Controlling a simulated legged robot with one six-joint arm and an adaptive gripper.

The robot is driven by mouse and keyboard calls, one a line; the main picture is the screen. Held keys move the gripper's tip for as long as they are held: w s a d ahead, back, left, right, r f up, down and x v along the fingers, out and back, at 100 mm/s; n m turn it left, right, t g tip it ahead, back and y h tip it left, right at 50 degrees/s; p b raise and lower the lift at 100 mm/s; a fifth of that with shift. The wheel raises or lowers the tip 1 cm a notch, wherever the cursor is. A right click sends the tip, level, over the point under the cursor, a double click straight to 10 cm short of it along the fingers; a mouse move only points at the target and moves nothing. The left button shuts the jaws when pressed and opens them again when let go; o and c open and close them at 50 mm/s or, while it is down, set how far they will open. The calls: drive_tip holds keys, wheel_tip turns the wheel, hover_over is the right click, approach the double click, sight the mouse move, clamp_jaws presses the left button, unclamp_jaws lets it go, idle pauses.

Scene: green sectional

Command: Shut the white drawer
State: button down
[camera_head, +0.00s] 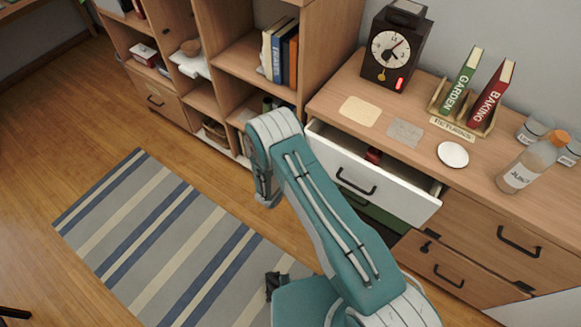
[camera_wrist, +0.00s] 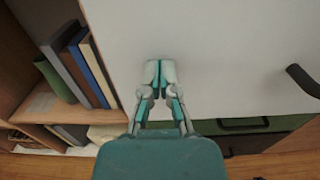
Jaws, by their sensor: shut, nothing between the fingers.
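The white drawer (camera_head: 408,190) sticks out of the wooden cabinet in the head view, with a dark handle (camera_head: 356,180) on its front. A small red object (camera_head: 374,155) lies inside it. In the wrist view the white drawer front (camera_wrist: 225,50) fills the upper picture, with its dark handle (camera_wrist: 303,80) at the right. My gripper (camera_wrist: 160,66) is shut and empty in front of the white panel, left of the handle. I cannot tell whether the fingertips touch it. In the head view I cannot make out the gripper's fingers.
A green drawer (camera_head: 375,208) sits below the white one. A wooden shelf with books (camera_head: 280,52) stands to the left. The cabinet top holds a clock (camera_head: 395,48), a book rack (camera_head: 462,108) and a bottle (camera_head: 533,163). A striped rug (camera_head: 165,240) covers the floor.

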drive_tip(key=x, duration=0.7)
drive_tip(key=shift+d, duration=0.3)
drive_tip(key=shift+w+r, duration=0.1)
drive_tip(key=shift+w, duration=0.25)
drive_tip(key=shift+d, duration=0.15)
drive_tip(key=shift+s, duration=0.1)
drive_tip(key=v, duration=1.4)
